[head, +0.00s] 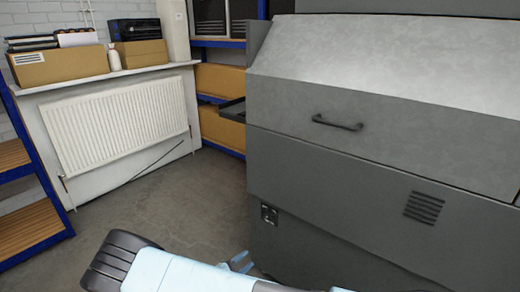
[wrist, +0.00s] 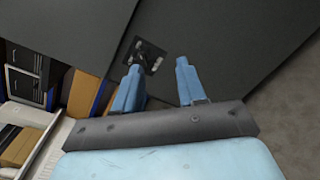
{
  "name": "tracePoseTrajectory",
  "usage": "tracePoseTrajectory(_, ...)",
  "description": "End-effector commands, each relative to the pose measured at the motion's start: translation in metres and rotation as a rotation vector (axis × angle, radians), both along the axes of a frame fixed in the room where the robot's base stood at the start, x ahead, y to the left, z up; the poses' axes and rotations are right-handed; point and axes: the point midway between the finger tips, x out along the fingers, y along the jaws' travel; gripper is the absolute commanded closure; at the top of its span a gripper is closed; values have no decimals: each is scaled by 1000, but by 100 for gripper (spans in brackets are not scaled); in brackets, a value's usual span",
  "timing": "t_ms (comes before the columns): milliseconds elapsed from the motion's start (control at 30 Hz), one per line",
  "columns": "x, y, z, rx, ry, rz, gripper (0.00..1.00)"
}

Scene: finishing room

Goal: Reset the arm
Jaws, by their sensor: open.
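My gripper (wrist: 158,82) shows in the wrist view with its two blue fingers apart and nothing between them. In the head view my gripper (head: 243,262) is low in the picture, in front of the lower part of a large grey machine (head: 340,190). The fingers point toward the machine's side, near a small dark switch plate (wrist: 146,56). I cannot tell the exact gap between the fingertips and the machine.
The machine has a dark handle (head: 337,123) and a vent (head: 424,207). A white radiator (head: 115,125) stands under a shelf with boxes at the left. Blue shelving (head: 30,200) stands at the far left. The floor (head: 165,210) between is clear.

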Motion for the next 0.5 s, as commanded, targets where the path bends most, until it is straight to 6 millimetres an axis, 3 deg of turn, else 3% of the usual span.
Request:
tracePoseTrajectory(267, 8, -10, 36, 84, 22, -120, 60)
tracePoseTrajectory(500, 17, -28, 88, 211, 56, -287, 60)
